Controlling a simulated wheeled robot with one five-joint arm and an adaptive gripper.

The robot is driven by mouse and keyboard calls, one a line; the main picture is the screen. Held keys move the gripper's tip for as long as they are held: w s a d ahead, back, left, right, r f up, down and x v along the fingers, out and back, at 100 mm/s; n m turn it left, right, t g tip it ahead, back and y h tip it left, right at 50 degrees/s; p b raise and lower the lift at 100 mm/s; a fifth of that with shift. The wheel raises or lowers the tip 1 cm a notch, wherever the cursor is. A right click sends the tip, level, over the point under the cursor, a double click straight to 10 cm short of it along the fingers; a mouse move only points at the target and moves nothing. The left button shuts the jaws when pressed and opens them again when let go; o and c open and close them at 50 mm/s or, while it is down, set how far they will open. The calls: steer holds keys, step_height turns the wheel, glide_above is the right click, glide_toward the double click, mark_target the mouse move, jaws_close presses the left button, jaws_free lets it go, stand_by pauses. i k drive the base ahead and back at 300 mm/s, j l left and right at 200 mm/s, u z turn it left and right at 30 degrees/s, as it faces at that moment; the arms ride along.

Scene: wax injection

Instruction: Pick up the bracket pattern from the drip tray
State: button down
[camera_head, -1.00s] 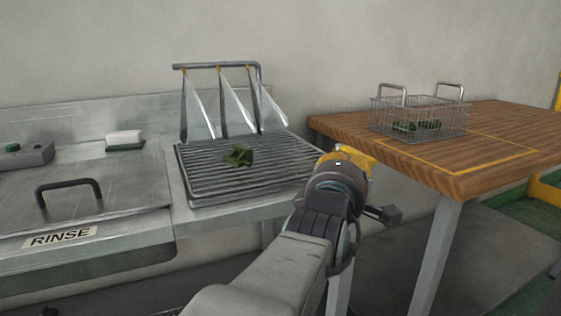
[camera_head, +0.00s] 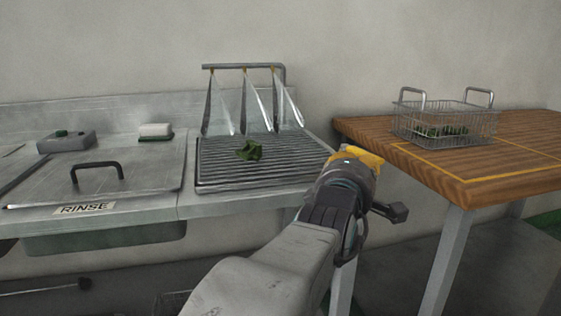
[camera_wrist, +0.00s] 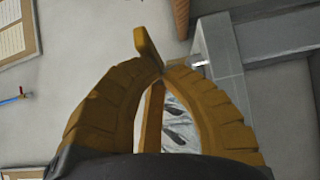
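The bracket pattern (camera_head: 249,150), a small dark green angular piece, lies on the ribbed grey drip tray (camera_head: 215,183), near its middle, in the head view. My gripper (camera_wrist: 162,72) has yellow ribbed fingers that come together at the tips in the wrist view, with nothing seen held between them. In the head view my gripper is to the right of the tray's front right corner, apart from the pattern, and its fingers are mostly hidden behind my wrist. The pattern is not seen in the wrist view.
A rack (camera_head: 244,67) with hanging clear sheets stands behind the tray. Left is the rinse basin's lid (camera_head: 130,188) with a black handle. On the right, a wooden table (camera_head: 480,185) bears a wire basket (camera_head: 470,125) with green pieces inside.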

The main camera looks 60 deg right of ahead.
mark_target(254, 150)
steer(key=k+l+u, duration=0.3)
steer(key=k+l, duration=0.1)
steer(key=k+j, duration=0.35)
steer(key=k, duration=0.25)
steer(key=i+j+z, duration=0.05)
